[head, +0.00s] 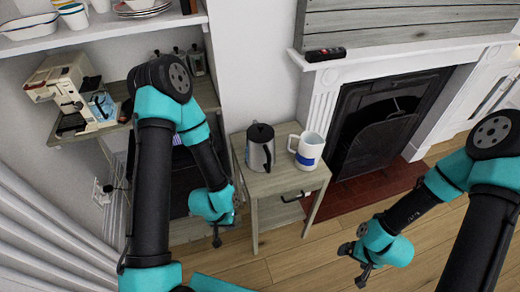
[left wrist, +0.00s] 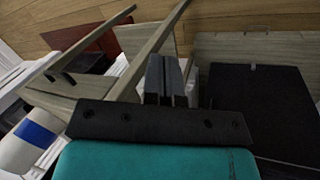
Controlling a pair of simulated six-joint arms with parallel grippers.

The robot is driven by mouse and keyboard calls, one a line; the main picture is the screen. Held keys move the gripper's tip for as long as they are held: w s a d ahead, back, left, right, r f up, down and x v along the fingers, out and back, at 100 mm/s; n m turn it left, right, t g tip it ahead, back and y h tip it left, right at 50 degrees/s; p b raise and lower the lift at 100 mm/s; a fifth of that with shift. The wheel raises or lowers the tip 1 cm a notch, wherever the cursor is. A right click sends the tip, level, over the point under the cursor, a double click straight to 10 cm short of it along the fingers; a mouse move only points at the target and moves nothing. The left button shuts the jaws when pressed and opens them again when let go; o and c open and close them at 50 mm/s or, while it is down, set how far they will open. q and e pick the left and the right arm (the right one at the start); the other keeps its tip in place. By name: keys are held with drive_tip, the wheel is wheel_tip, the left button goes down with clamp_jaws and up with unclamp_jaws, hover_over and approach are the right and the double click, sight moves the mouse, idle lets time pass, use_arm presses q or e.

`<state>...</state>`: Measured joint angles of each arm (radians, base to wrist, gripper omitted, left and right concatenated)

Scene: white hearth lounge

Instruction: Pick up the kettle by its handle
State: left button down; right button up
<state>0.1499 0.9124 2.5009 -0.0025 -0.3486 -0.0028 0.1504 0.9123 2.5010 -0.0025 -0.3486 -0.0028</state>
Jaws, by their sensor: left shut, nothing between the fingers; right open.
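The kettle (head: 266,154) is silver with a black top and stands upright on a small wooden side table (head: 290,182). My left gripper (head: 217,236) is lower left of the table, apart from the kettle. In the left wrist view its fingers (left wrist: 166,78) are together with nothing between them, and I cannot make out the kettle there. My right gripper (head: 354,266) is open and empty, over the floor to the right of the table.
A white jug with a blue band (head: 307,151) stands close right of the kettle; it also shows in the left wrist view (left wrist: 28,140). A fireplace (head: 385,120) is at the right. A coffee machine (head: 62,82) sits on a shelf at the left. Wooden floor (head: 300,250) lies clear in front.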

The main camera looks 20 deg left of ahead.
use_arm(q)
drive_tip(key=c, duration=1.8)
unclamp_jaws()
drive_tip(key=o, duration=0.8)
drive_tip(key=w+r+m+t+h, duration=0.1)
drive_tip(key=w+r+m, duration=0.3)
drive_tip(key=r, duration=0.4)
drive_tip(key=w+a+r+m+t+h, duration=0.1)
drive_tip(key=w+r+m, duration=0.3)
drive_tip(key=r, duration=0.5)
drive_tip(key=w+r+m+t+h, duration=0.1)
drive_tip(key=w+r+m+t, duration=0.1)
drive_tip(key=w+r+m, duration=0.3)
drive_tip(key=shift+w+a+r+h, duration=0.1)
drive_tip(key=shift+w+r, duration=0.15)
drive_tip(key=shift+r, duration=0.3)
drive_tip(key=shift+w+a+r+h, duration=0.1)
drive_tip(key=shift+w+r, duration=0.2)
drive_tip(key=shift+r, duration=0.25)
drive_tip(key=shift+w+a+r+h, duration=0.1)
drive_tip(key=shift+w+r, duration=0.15)
drive_tip(key=shift+r, duration=0.3)
